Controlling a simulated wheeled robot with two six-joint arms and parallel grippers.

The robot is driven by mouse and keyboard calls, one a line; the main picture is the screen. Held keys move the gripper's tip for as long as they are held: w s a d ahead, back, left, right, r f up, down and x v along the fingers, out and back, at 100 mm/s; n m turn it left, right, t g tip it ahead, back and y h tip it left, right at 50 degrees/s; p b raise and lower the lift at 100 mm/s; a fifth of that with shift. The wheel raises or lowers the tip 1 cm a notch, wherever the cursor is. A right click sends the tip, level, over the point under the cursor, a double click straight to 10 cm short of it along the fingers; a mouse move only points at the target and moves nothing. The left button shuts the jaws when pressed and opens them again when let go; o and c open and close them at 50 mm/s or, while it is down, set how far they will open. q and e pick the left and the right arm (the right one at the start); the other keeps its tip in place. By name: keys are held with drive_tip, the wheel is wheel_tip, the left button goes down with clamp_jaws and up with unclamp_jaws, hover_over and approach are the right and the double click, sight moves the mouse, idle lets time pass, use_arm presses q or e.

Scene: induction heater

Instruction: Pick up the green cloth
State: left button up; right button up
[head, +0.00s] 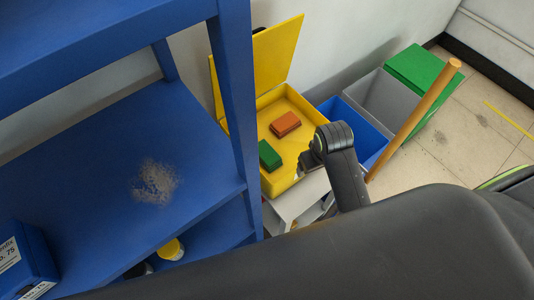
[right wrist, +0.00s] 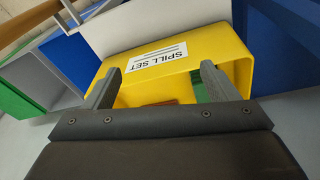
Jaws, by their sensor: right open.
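The green cloth (head: 270,156), a small folded block shape, lies in the open yellow box (head: 262,101) near its front left corner in the head view. A red-brown cloth or block (head: 285,124) lies behind it to the right. My right arm reaches over the box's right side, and its gripper is mostly hidden there. In the right wrist view my right gripper (right wrist: 160,70) is open and empty, in front of the yellow box (right wrist: 215,50) labelled SPILL SET. My left gripper is not in view.
A blue shelf unit (head: 235,90) stands close on the left, with a patch of grey debris (head: 155,182) on it. Blue, grey and green-lidded bins (head: 418,68) stand right of the box. A wooden handle (head: 415,118) leans before them.

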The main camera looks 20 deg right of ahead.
drive_tip(key=w+a+r+n+g, duration=0.1)
drive_tip(key=w+a+r, duration=0.1)
drive_tip(key=w+a, duration=0.45)
wheel_tip(320, 180, up, 4)
drive_tip(key=n+g, duration=0.1)
drive_tip(key=n, duration=0.1)
hover_over(267, 153)
drive_tip(key=shift+y, duration=0.3)
wheel_tip(267, 153, down, 11)
drive_tip(key=shift+s+a+r, duration=0.1)
drive_tip(key=shift+a+r, duration=0.05)
drive_tip(key=shift+r, duration=0.05)
drive_tip(key=shift+w+f, duration=0.2)
drive_tip(key=shift+f, duration=3.05)
drive_tip(key=c, duration=1.1)
drive_tip(key=shift+o, duration=0.2)
wheel_tip(267, 153, up, 10)
drive_tip(key=shift+r, duration=0.1)
